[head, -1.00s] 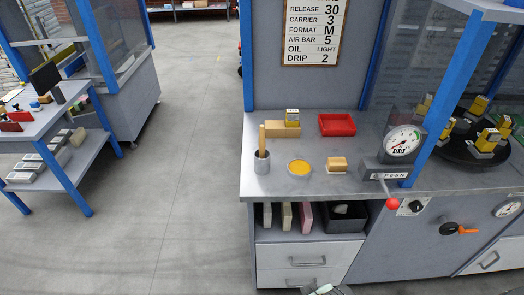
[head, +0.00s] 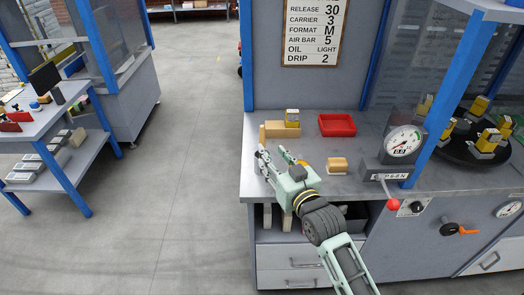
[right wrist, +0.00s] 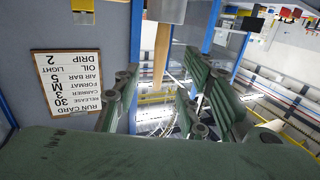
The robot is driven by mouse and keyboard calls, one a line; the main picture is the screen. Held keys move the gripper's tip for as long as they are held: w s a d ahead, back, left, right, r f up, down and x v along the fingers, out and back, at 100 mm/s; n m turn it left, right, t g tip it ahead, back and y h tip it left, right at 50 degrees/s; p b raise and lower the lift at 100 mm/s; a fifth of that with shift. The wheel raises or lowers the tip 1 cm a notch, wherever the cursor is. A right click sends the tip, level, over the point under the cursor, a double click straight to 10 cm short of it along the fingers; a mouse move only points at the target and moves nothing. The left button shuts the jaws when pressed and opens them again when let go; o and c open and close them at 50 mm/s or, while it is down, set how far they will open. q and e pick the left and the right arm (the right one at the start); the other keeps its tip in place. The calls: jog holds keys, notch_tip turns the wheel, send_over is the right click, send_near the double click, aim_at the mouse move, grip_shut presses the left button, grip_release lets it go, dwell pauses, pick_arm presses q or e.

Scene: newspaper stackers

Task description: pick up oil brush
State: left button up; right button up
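The oil brush shows in the right wrist view as a plain wooden handle (right wrist: 160,65), standing in a grey cup (right wrist: 167,10); that picture is upside down. Its bristles are hidden in the cup. My right gripper (head: 275,156) is over the left front of the bench in the head view and covers the brush and cup there. In the right wrist view its green fingers (right wrist: 158,100) are spread, one on each side of the handle's line, with visible gaps. I cannot tell how deep the handle is between them. My left gripper is not in view.
A red-knobbed lever (head: 393,204) sticks out in front. The yellow dish is hidden behind my gripper.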

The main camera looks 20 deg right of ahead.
aim_at(263, 140)
jog(key=shift+t, duration=0.3)
jog(key=w, duration=0.2)
jog(key=w+p, duration=0.1)
jog(key=w, duration=0.2)
jog(key=w+a+r+p, duration=0.1)
jog(key=w, duration=0.1)
jog(key=shift+w, duration=0.3)
jog(key=shift+w+f, duration=0.1)
jog(key=shift+w, duration=0.25)
jog(key=shift+c, duration=0.2)
jog(key=shift+s, duration=0.1)
grip_shut()
